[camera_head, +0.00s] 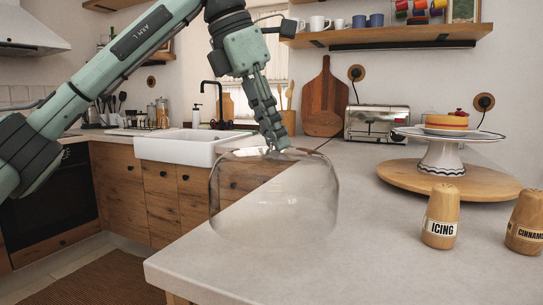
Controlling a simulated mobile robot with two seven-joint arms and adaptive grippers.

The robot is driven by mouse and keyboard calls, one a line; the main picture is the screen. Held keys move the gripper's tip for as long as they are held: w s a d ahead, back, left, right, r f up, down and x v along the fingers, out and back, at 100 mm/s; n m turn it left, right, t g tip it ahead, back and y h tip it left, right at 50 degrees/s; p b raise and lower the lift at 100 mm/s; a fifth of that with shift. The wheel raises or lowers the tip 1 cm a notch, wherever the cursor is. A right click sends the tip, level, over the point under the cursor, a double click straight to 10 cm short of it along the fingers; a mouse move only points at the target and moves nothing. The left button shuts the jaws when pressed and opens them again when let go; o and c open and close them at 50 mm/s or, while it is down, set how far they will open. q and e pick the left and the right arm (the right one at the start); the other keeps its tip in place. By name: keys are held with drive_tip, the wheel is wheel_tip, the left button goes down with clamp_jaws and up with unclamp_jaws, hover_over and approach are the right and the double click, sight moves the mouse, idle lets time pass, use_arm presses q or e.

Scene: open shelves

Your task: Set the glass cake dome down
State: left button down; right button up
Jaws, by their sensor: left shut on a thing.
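The glass cake dome (300,205) is clear and see-through, upright, near the counter's left edge. Its left part shows against the cabinets beyond the edge, its right part against the counter top. My left gripper (276,143) comes down from above and is shut on the top of the dome, at its knob, which is mostly hidden by the fingers. I cannot tell whether the dome's rim touches the counter (370,265). My right gripper is not in view.
A cake (446,122) sits on a white cake stand (440,154) on a round wooden board (400,176) at right. Icing (440,218) and cinnamon (525,222) shakers stand in front. A toaster (376,122) and cutting board (325,100) are behind. The front middle counter is clear.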

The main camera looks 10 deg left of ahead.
sight(269, 150)
use_arm(q)
drive_tip(key=shift+w+a+f, duration=0.15)
drive_tip(key=shift+w+f, duration=0.1)
drive_tip(key=shift+f, duration=0.05)
wheel_tip(269, 150, down, 3)
drive_tip(key=shift+f, duration=0.35)
drive_tip(key=shift+r, duration=0.1)
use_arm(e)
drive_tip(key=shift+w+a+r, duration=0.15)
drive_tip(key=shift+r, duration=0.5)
use_arm(q)
drive_tip(key=c, duration=1.3)
unclamp_jaws()
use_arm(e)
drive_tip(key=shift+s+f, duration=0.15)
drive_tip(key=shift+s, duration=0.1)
